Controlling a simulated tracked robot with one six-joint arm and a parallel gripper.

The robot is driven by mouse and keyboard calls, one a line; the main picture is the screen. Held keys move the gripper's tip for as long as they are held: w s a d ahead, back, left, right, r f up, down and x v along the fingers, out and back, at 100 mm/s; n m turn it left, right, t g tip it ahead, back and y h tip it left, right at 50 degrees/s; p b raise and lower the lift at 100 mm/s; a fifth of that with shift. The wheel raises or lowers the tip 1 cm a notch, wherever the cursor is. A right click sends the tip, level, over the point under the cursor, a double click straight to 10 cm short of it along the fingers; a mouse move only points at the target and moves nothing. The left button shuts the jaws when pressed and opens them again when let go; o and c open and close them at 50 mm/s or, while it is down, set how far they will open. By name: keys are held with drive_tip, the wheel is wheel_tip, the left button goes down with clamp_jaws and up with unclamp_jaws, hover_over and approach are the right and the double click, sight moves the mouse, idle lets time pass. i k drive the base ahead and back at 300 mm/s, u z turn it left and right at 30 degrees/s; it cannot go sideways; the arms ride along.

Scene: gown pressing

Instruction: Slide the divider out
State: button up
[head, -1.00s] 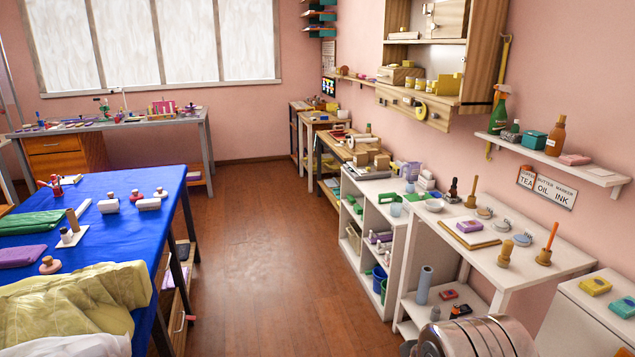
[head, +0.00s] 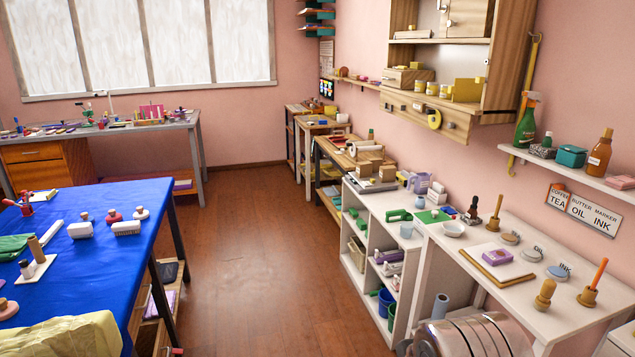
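Nothing in the head view is clearly identifiable as the divider. An upright yellow piece (head: 466,90) stands on the lower shelf of the open wooden wall cabinet (head: 508,60), but I cannot tell whether it is the divider. Yellow-labelled jars (head: 432,88) stand to its left and a yellow tape roll (head: 434,120) is at the cabinet's lower front. My gripper is not in view; only a metallic part of my own arm shows at the bottom edge.
A blue-covered table (head: 165,215) stands at left. White shelving (head: 352,235) and a white table (head: 480,235) line the right wall. A small wall shelf (head: 600,180) holds bottles. The wooden floor (head: 260,260) between is clear.

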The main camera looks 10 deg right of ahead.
sight(463, 89)
drive_tip(key=i, duration=3.1)
drive_tip(key=z, duration=0.45)
